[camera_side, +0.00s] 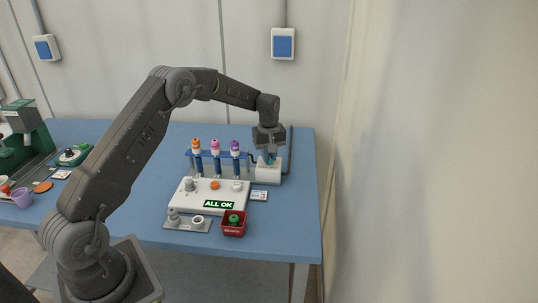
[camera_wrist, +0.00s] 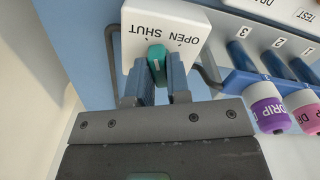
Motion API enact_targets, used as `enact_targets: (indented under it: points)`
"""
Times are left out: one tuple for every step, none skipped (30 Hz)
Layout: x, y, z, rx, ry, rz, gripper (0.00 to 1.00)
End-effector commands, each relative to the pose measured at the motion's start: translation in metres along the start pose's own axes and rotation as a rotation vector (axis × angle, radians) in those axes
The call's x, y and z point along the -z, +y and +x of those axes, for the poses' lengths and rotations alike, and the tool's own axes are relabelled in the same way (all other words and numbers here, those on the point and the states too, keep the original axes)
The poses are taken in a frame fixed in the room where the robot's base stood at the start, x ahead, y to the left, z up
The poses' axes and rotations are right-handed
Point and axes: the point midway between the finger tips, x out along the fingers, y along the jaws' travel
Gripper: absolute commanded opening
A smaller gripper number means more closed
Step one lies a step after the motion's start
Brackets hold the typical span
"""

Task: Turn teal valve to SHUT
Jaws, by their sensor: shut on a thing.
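The teal valve (camera_wrist: 156,56) is a small handle with a pale line on top, set in a white box (camera_wrist: 133,28) marked OPEN and SHUT. The lettering is upside down in the wrist view, and I cannot tell exactly which word the handle points to. My gripper (camera_wrist: 163,82) is shut on the teal handle, one blue finger on each side. In the side view, my gripper (camera_side: 270,155) reaches down onto the white box (camera_side: 267,175) at the right end of the rack, and the handle is mostly hidden between the fingers.
A blue rack (camera_side: 216,155) with orange, pink and purple-capped drip tubes stands left of the box. In front are a white panel reading ALL OK (camera_side: 218,204), a grey tray (camera_side: 188,227) and a red bin (camera_side: 234,229). The table's right side is clear.

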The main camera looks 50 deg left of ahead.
Motion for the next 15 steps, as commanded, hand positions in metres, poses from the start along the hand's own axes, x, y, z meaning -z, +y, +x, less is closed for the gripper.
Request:
enact_targets:
  points:
    - [0.0009, 0.0006, -0.0014, -0.003, 0.004, -0.041, 0.0]
    - [0.0009, 0.0006, -0.0014, -0.004, 0.004, -0.067, 0.0]
    - [0.001, 0.0006, -0.0014, -0.004, 0.004, -0.101, 0.0]
    - [0.001, 0.0006, -0.0015, -0.004, 0.004, -0.125, 0.0]
    - [0.001, 0.0006, -0.0015, -0.004, 0.004, -0.148, 0.0]
    - [0.001, 0.0006, -0.0015, -0.004, 0.004, -0.178, 0.0]
    - [0.0011, 0.0006, -0.0015, -0.004, 0.004, -0.2, 0.0]
    - [0.0011, 0.0005, -0.0015, -0.004, 0.004, -0.221, 0.0]
    - [0.0011, 0.0005, -0.0015, -0.004, 0.004, -0.246, 0.0]
    - [0.0012, 0.0005, -0.0016, -0.004, 0.004, -0.264, 0.0]
    - [0.0012, 0.0005, -0.0015, -0.004, 0.004, -0.281, 0.0]
    - [0.0012, 0.0005, -0.0016, -0.004, 0.004, -0.301, 0.0]
    - [0.0012, 0.0005, -0.0016, -0.004, 0.004, -0.317, 0.0]
    - [0.0012, 0.0005, -0.0016, -0.004, 0.004, -0.329, 0.0]
    - [0.0012, 0.0005, -0.0016, -0.004, 0.004, -0.346, 0.0]
